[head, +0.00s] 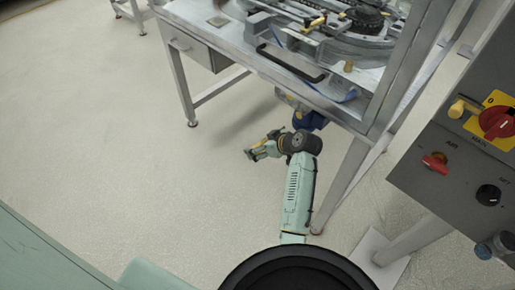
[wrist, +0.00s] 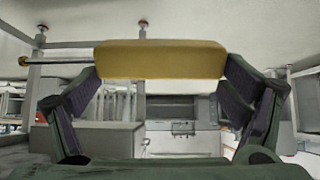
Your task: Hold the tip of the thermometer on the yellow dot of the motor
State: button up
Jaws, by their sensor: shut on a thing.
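My gripper (head: 258,150) is shut on the thermometer and hangs in open air, left of and below the table's front edge. In the wrist view the thermometer's yellow handle (wrist: 160,59) lies crosswise between the two fingers. Its thin metal rod sticks out to the left and ends in a small brownish tip near the picture's left edge. A blue body (head: 308,117) under the table looks like the motor; my arm partly covers it. I see no yellow dot on it. The tip is not clearly visible in the head view.
The metal table (head: 335,106) with the ring track (head: 362,22) stands at the top, with a black handle (head: 290,64) on its front. A grey control panel (head: 460,150) with a red switch (head: 497,122) stands at the right. The floor at left is clear.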

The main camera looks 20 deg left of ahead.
jog(key=w+d+b, duration=0.3)
jog(key=w+b, duration=0.1)
jog(key=w, duration=0.4)
dwell(0.4)
jog(key=shift+s, duration=0.1)
dwell(2.1)
jog(key=s+a+p, duration=0.1)
jog(key=s, duration=0.1)
jog(key=s+a+p, duration=0.1)
jog(key=s+p, duration=0.1)
jog(key=s, duration=0.1)
jog(key=s+a+p, duration=0.1)
jog(key=s, duration=0.1)
jog(key=shift+s+r, duration=0.1)
jog(key=shift+s, duration=0.25)
jog(key=s+a+p, duration=0.2)
jog(key=s, duration=0.5)
jog(key=shift+a+p, duration=0.25)
jog(key=shift+p, duration=0.15)
jog(key=shift+s, duration=0.1)
